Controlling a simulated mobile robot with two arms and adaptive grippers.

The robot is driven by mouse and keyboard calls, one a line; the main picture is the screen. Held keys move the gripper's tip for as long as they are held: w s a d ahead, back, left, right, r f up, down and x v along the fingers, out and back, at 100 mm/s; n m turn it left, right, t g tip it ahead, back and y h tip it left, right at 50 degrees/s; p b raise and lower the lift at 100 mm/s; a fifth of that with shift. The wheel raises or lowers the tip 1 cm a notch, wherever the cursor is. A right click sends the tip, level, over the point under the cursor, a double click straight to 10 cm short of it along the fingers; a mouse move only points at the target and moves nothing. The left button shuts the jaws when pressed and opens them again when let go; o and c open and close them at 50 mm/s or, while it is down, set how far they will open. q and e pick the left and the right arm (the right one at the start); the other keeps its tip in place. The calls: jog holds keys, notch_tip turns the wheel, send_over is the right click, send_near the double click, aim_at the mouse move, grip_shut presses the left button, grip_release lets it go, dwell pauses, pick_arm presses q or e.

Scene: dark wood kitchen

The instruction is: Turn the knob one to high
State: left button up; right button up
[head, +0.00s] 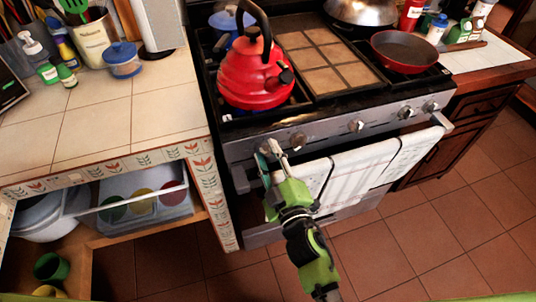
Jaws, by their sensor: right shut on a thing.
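The stove (240,147) has a grey front panel with a row of round knobs. My right gripper (271,151), green with pale fingers, reaches up to the left end of this panel. It is shut on the leftmost knob, which its fingers mostly hide, so I cannot read how far the knob is turned. A second knob (298,139) shows just right of the fingers. Other knobs (356,126) sit further right along the panel. My left gripper is not in view.
A red kettle (254,78) stands on the left burner and a red pan (404,52) on the right. A white towel (365,168) hangs on the oven handle below the knobs. A tiled counter (105,120) is at left. Floor at right is clear.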

jog(key=shift+n, duration=0.9)
jog(key=o, duration=1.1)
jog(key=shift+s, duration=0.1)
jog(key=v, duration=1.2)
